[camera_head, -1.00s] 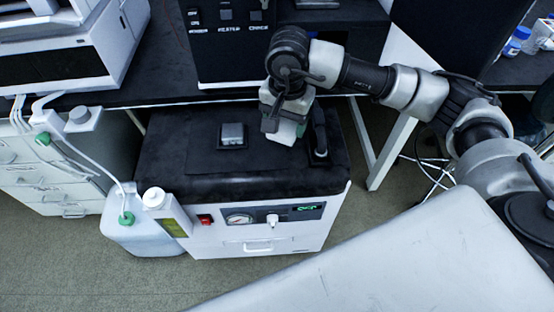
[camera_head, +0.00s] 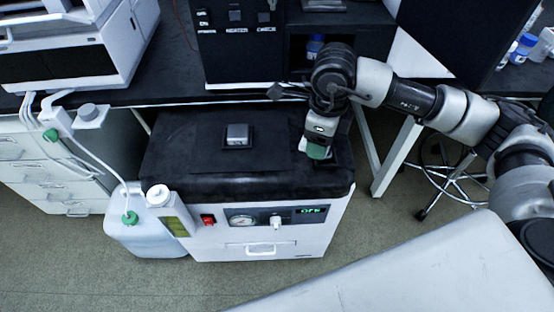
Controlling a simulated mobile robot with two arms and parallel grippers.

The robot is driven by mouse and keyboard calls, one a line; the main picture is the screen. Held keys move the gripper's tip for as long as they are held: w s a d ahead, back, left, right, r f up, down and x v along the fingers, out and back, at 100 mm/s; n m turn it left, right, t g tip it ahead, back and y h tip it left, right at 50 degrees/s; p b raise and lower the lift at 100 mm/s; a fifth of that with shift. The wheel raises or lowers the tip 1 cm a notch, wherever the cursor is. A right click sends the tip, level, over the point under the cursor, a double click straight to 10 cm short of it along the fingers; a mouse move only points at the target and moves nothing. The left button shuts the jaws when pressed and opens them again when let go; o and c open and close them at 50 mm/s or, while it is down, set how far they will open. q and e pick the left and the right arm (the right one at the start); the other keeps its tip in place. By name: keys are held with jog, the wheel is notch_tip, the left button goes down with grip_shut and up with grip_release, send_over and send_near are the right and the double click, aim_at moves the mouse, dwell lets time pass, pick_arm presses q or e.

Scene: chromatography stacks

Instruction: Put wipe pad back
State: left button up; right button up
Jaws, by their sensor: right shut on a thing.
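My right gripper (camera_head: 319,136) is over the right end of the black top of the white cabinet. It is shut on a small pale and green thing, which I take to be the wipe pad (camera_head: 316,151). Most of the pad is hidden by the gripper. It is at or just above a dark holder (camera_head: 343,160) near the top's right edge; I cannot tell whether they touch. My left gripper is not in view.
A grey metal block (camera_head: 237,135) sits in a black square base on the cabinet top (camera_head: 190,175). A white jug (camera_head: 145,235) with tubing stands at the cabinet's left. A black panelled instrument (camera_head: 240,50) stands behind. A stool (camera_head: 445,180) is at right.

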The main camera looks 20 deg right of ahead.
jog(key=m, duration=0.1)
jog(key=s+m, duration=0.1)
jog(key=m, duration=0.1)
jog(key=shift+d+f+m, duration=0.1)
jog(key=shift+d+m, duration=0.2)
jog(key=shift+d, duration=0.05)
jog(key=shift+w+a+f, duration=0.1)
jog(key=shift+a, duration=0.05)
send_over(277, 160)
notch_tip(277, 160, down, 6)
jog(key=shift+f, duration=0.25)
jog(key=shift+a+f, duration=0.1)
jog(key=shift+f, duration=0.05)
notch_tip(277, 160, down, 4)
jog(key=shift+r, duration=0.1)
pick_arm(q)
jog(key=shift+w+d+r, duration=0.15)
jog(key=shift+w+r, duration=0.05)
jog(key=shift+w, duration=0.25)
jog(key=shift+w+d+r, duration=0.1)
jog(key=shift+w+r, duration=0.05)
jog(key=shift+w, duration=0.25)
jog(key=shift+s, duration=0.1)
pick_arm(e)
jog(key=shift+f, duration=0.25)
